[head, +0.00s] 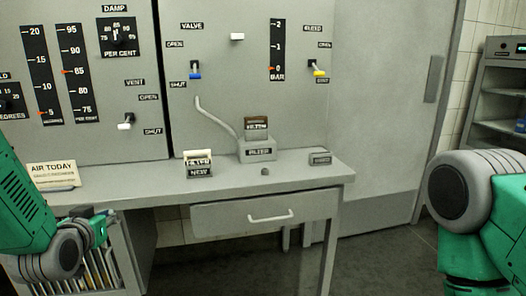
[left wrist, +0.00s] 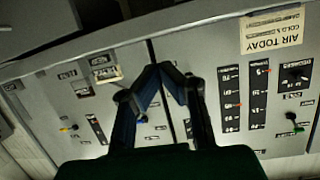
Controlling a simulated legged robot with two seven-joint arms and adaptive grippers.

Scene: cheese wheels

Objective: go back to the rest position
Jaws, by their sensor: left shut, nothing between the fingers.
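My left gripper (left wrist: 160,70) shows in the left wrist view with its dark fingers drawn together at the tips and nothing held between them. In the head view my left arm comes in at the lower left, in front of the desk's left end; its fingers are hard to make out there. My right arm shows at the right edge of the head view, bent beside the door, and its gripper is out of the picture.
A grey desk (head: 120,188) stands against a control panel (head: 225,95) with gauges and levers. On it are an AIR TODAY card (head: 53,174), a NEW filter holder (head: 198,165) and a filter box (head: 259,150). A rack of binders (head: 115,262) stands below. A shelf unit (head: 490,105) stands at right.

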